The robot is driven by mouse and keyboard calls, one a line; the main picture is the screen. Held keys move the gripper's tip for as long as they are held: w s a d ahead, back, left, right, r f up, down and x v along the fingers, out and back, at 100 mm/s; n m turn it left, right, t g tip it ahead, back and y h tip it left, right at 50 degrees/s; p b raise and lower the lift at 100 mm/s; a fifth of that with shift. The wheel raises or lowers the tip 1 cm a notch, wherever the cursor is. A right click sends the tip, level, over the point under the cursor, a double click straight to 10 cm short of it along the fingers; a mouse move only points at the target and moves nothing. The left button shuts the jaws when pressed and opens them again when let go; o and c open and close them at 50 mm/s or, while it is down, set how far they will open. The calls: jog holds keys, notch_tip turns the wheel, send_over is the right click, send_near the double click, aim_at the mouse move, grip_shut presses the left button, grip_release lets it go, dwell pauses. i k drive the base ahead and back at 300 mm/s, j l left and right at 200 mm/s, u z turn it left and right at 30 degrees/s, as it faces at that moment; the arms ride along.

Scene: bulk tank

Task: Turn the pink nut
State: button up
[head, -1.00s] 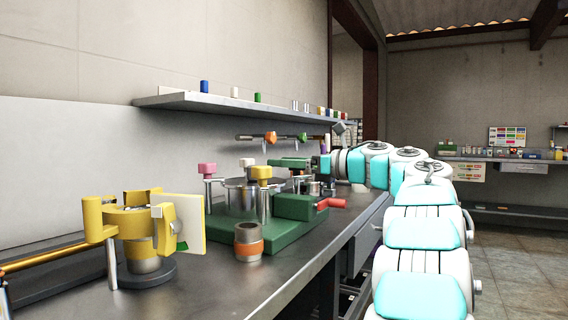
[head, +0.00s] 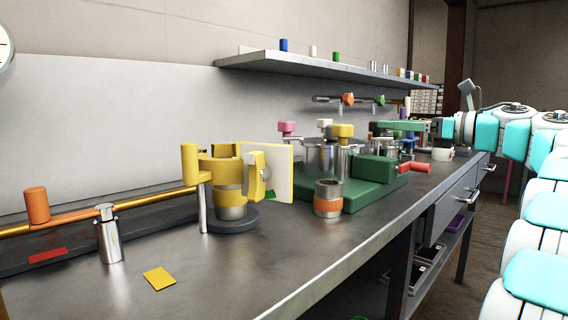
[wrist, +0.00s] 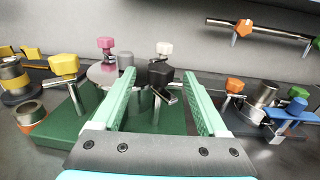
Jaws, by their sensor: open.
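The pink nut (head: 287,128) sits on top of a post at the back left of the green base (head: 362,192) on the bench. In the wrist view the pink nut (wrist: 106,43) is upper left, beyond and outside my left finger. My gripper (wrist: 160,85) is open, and its green fingers frame a black nut (wrist: 160,74) that stands beyond them. I cannot tell how far off that nut is. In the head view my gripper (head: 380,126) is to the right of the pink nut, apart from it, above the bench.
A white nut (wrist: 164,48) and a yellow nut (wrist: 64,65) stand on the same fixture around a metal lid (wrist: 103,74). A red-handled valve (head: 412,167) sticks out in front. A yellow clamp (head: 228,172) and a orange-banded cup (head: 328,198) stand left. A shelf (head: 330,68) hangs above.

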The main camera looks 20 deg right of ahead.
aim_at(286, 127)
jog(key=k+l, duration=0.65)
jog(key=k, duration=0.25)
